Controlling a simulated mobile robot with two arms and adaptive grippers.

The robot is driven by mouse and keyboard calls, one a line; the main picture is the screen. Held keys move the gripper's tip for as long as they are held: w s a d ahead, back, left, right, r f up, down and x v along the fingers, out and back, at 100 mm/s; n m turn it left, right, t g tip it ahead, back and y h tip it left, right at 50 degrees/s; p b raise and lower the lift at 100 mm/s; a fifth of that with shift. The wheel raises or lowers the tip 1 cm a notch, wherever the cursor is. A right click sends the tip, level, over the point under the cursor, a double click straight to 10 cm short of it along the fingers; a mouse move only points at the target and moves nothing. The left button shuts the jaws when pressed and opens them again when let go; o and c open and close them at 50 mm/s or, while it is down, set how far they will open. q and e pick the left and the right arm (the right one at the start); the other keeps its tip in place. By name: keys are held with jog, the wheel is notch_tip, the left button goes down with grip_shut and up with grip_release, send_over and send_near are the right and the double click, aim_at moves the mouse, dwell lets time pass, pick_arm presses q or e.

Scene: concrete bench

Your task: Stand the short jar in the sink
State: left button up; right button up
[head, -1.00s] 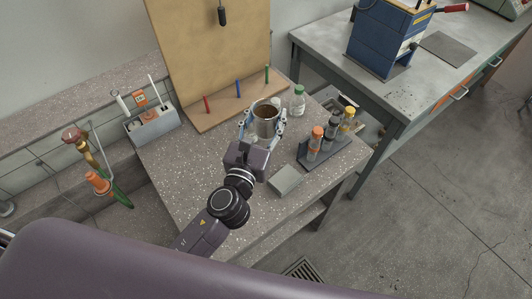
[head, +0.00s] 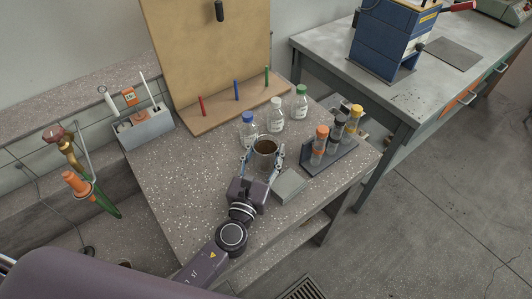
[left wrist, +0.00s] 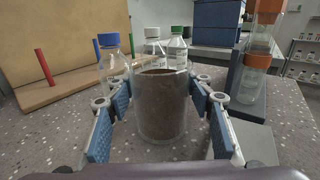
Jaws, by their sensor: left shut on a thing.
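The short jar (head: 265,147) is a clear, open-topped glass with dark brown contents. My left gripper (head: 263,158) is shut on it, with a blue-padded finger on each side. In the left wrist view the jar (left wrist: 162,105) stands upright between the fingers (left wrist: 165,115). I cannot tell whether its base touches the speckled bench. I cannot pick out the sink with certainty; a brass tap-like fitting with a green hose (head: 75,160) is at the far left. My right gripper is not in view.
Behind the jar stand a blue-capped bottle (head: 248,130), a white-capped bottle (head: 276,117) and a green-capped bottle (head: 300,103). A rack of capped tubes (head: 345,152) and a grey block (head: 288,185) are to the right. The bench's left part (head: 185,185) is clear.

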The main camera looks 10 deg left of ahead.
pick_arm(q)
jog(key=o, duration=0.8)
jog(key=shift+f, duration=0.1)
jog(key=o, duration=0.5)
jog(key=shift+c, duration=0.2)
